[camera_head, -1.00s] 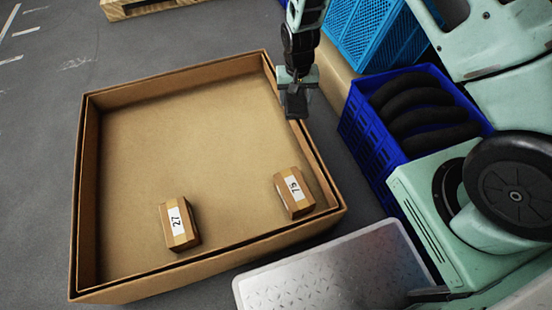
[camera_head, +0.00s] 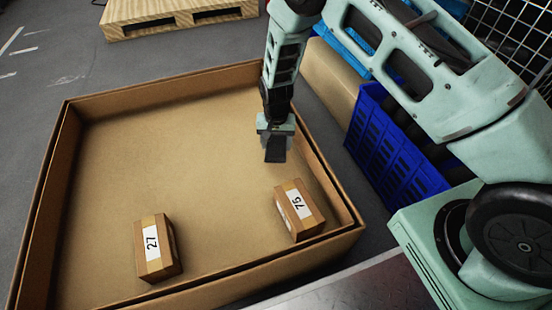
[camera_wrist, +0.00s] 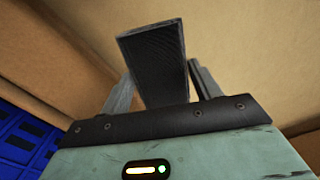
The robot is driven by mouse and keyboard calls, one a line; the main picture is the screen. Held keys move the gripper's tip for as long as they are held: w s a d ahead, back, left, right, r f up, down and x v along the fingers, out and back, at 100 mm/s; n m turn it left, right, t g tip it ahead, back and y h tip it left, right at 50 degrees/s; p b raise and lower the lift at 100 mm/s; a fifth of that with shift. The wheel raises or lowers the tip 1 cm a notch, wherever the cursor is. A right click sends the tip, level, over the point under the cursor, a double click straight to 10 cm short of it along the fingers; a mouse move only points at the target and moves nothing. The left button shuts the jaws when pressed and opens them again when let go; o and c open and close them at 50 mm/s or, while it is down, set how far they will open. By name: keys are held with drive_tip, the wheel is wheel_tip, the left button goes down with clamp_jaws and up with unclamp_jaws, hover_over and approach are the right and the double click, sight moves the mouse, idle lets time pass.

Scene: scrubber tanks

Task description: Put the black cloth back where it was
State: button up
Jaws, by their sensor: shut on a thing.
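My gripper (camera_head: 275,132) points down over the right part of the large open cardboard box (camera_head: 330,183). It is shut on the black cloth (camera_head: 274,151), which shows as a small dark flat block below the fingers. In the wrist view the cloth (camera_wrist: 155,62) stands out between the two grey fingers, with the box's brown cardboard behind it. I cannot tell whether the cloth touches the box floor.
Two small cartons, marked 27 (camera_head: 156,250) and 75 (camera_head: 299,209), sit in the box near its front. A blue crate (camera_head: 388,150) stands right of the box, its contents mostly hidden by my arm. A wooden pallet (camera_head: 180,16) lies behind. The box's middle is clear.

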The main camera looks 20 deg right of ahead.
drive_tip(key=shift+f+b, duration=1.35)
drive_tip(key=shift+f, duration=1.3)
drive_tip(key=shift+f, duration=0.15)
drive_tip(key=o, duration=1)
